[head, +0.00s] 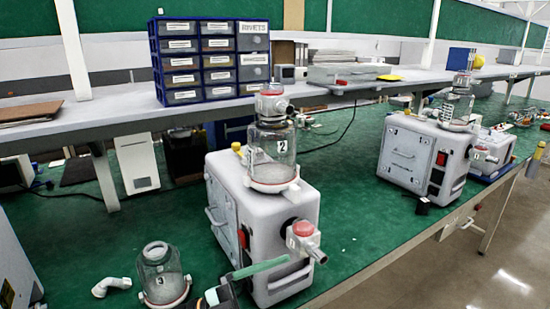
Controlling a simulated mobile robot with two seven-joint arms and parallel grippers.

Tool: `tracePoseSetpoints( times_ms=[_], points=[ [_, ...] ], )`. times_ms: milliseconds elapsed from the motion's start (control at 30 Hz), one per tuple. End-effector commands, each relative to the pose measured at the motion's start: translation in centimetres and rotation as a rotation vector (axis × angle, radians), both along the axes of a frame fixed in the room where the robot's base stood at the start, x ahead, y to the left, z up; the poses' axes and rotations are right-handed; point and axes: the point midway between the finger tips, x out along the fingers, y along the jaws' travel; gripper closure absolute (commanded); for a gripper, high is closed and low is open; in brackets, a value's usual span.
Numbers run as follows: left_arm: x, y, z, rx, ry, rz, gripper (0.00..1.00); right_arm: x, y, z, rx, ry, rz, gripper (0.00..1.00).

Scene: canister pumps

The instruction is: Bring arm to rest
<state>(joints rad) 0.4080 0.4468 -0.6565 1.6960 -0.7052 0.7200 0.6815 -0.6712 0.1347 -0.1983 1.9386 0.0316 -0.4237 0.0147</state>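A white pump unit (232,215) stands on the green bench in the middle. A clear canister marked 2 (273,156) sits upright on top of it, with a grey and red cap (271,101). A red-topped fitting marked 1 (305,238) sticks out of its front. A clear canister marked 3 (162,274) stands on the bench at the lower left. A white elbow pipe (111,286) lies beside it. A second pump unit (411,153) with a canister on top stands at the right.
A blue drawer rack (211,61) stands on the raised shelf. Green bench surface (352,215) is clear between the pumps.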

Motion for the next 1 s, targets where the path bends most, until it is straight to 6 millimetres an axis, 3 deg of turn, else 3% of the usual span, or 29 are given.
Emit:
tracePoseSetpoints(
  times_ms=[167,267,367,467,600,700,833,1000],
  points=[
    [2.2,3.4,-3.3,-0.174,0.27,0.329,0.01,-0.2,-0.3,1.0,-0.004,0.006,-0.005,0.5],
    [2.7,6.1,-7.1,-0.209,0.443,0.518,0.01,-0.3,-0.4,1.3,-0.005,0.007,-0.006,0.5],
    [1.9,9.2,-12.1,-0.2,0.633,0.699,0.01,-0.4,-0.4,1.7,-0.006,0.009,-0.008,0.5],
    [-0.7,12.1,-17.7,-0.153,0.837,0.864,0.01,-0.4,-0.5,2.2,-0.006,0.006,-0.009,0.5],
    [-6.6,15.5,-24.8,-0.048,1.112,1.032,0.01,-0.2,-0.5,2.9,-0.005,-0.003,-0.011,0.5],
    [-10.6,16.9,-28.1,0.023,1.26,1.099,0.01,-0.2,-0.6,3.2,-0.006,-0.005,-0.013,0.5],
    [-14.2,17.8,-30.4,0.084,1.373,1.139,0.01,-0.3,-0.7,3.3,-0.007,-0.004,-0.014,0.5],
    [-14.2,17.8,-30.4,0.084,1.373,1.139,0.01,-0.3,-0.7,3.3,-0.007,-0.004,-0.014,0.5]
  ],
)
